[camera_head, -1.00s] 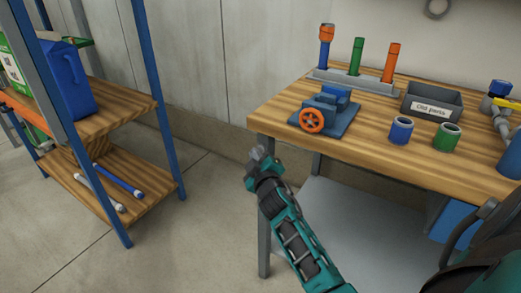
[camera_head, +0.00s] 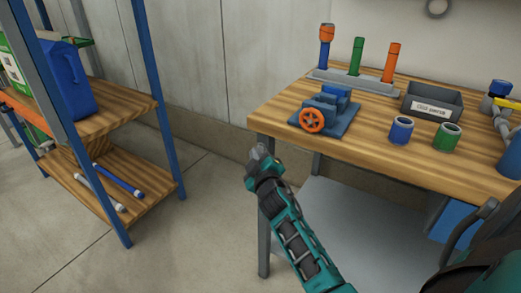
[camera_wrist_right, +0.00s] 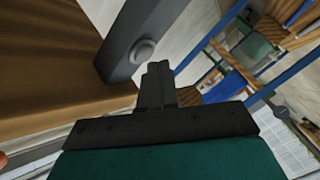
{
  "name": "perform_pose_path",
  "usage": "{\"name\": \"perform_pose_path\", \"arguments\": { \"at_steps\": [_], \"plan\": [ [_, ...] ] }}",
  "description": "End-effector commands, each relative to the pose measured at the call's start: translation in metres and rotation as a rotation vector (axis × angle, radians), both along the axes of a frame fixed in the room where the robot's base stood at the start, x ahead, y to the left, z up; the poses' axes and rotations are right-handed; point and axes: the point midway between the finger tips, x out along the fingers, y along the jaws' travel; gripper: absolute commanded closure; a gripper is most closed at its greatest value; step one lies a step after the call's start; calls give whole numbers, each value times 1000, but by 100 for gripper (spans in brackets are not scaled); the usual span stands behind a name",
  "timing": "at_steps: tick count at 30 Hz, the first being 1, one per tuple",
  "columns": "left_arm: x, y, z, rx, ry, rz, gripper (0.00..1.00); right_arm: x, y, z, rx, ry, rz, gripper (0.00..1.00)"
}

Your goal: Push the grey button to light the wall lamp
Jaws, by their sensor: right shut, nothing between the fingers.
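A round, light grey button (camera_wrist_right: 142,50) sits on the dark post at the table's corner in the right wrist view. In the head view I cannot make it out; my gripper and the table corner are in that area. My right gripper (camera_head: 258,153) is shut and empty, close to the front left leg of the workbench, just below the tabletop edge. In the right wrist view the closed fingertips (camera_wrist_right: 156,70) are just beside the button; I cannot tell whether they touch it. A grey round fitting (camera_head: 438,8) on the wall is cut by the top edge; I cannot tell whether it is the lamp. My left gripper is not in view.
The wooden workbench (camera_head: 290,142) carries a blue valve block with an orange handwheel (camera_head: 312,120), a rack of coloured tubes, a grey labelled bin (camera_head: 432,103) and two cups. A blue-posted shelf (camera_head: 150,100) stands at left. Open floor lies between.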

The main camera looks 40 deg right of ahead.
Motion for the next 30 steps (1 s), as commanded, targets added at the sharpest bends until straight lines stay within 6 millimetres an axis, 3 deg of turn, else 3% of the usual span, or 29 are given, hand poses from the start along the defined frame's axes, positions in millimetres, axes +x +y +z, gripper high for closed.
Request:
{"name": "perform_pose_path", "arguments": {
  "at_steps": [30],
  "plan": [
    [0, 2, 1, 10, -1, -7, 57, 3, -8, 0, 0, 1, -1, 100]
  ]
}}
